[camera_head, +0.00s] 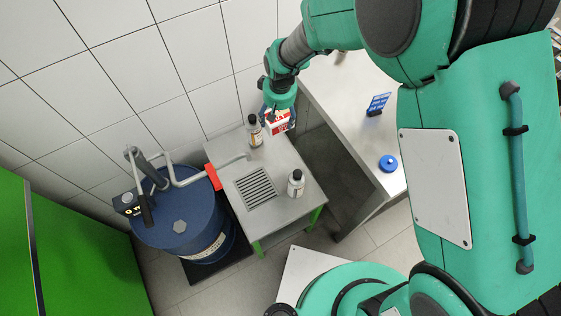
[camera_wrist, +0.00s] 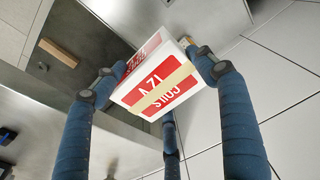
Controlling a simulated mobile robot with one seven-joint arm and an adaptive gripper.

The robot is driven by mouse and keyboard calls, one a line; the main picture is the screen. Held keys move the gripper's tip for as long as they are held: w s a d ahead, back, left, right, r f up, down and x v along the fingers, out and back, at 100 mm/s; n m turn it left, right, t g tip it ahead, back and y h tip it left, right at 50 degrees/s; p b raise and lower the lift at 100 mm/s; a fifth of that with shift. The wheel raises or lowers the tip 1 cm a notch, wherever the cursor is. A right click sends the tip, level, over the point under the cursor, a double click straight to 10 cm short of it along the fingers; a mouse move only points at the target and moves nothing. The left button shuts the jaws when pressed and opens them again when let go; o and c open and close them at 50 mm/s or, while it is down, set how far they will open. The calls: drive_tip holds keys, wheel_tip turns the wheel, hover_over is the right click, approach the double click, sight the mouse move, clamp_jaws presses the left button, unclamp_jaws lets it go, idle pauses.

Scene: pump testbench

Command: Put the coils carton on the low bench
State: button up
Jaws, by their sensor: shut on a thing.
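The coils carton (camera_head: 279,124), a small white and red box, is in my gripper (camera_head: 277,112) near the back right corner of the low bench. In the wrist view the carton (camera_wrist: 165,88) is tilted, with its red label reading upside down, and blue fingers press around it. The low bench (camera_head: 283,203) is a small grey metal table with green legs and a slotted grille. The carton shows at or over its far right edge; I cannot tell whether it touches the top.
A dark-capped bottle (camera_head: 254,131) stands near the carton and a second bottle (camera_head: 296,183) stands at the bench's right side. A blue drum (camera_head: 180,228) with a pump and pipe is at left. A taller steel table (camera_head: 345,99) stands at right, with a blue sign and blue round item.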

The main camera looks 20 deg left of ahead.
wheel_tip(320, 180, down, 16)
drive_tip(key=shift+r, duration=0.25)
drive_tip(key=shift+f+b, duration=0.55)
drive_tip(key=shift+f, duration=2.55)
drive_tip(key=shift+f, duration=0.1)
drive_tip(key=shift+f+b, duration=0.4)
drive_tip(key=shift+f, duration=1.35)
drive_tip(key=o, duration=1.6)
drive_tip(key=shift+f, duration=0.1)
